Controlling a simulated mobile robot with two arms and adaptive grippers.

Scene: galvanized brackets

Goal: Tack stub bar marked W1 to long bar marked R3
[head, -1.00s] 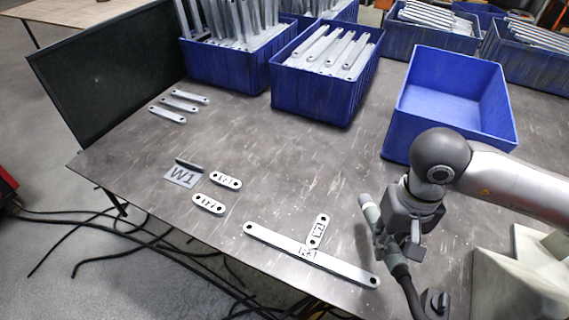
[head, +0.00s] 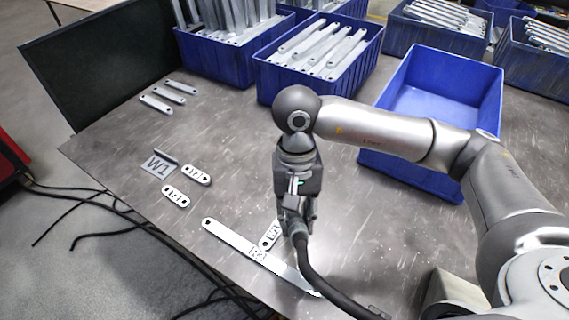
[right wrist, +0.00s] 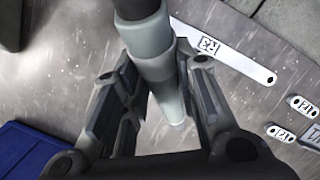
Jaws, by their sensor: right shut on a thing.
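The long bar marked R3 (head: 229,237) lies flat near the table's front edge. It also shows in the right wrist view (right wrist: 240,62). A short stub bar (head: 268,241) stands off at an angle from the long bar's middle, its lower end at the R3 mark. Its mark looks like W1 but is small, and my gripper covers its upper end. My right gripper (head: 297,214) is shut on a grey-green welding torch (right wrist: 152,38) with a black cable, beside and above the stub bar. In the right wrist view the torch hides the stub bar. My left gripper is not in view.
A W1 plate (head: 157,166) and two more stub bars (head: 197,175) (head: 176,197) lie to the left. Several small bars (head: 169,95) lie farther back. Blue bins (head: 306,91) line the back. An empty blue bin (head: 400,165) stands behind my right arm.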

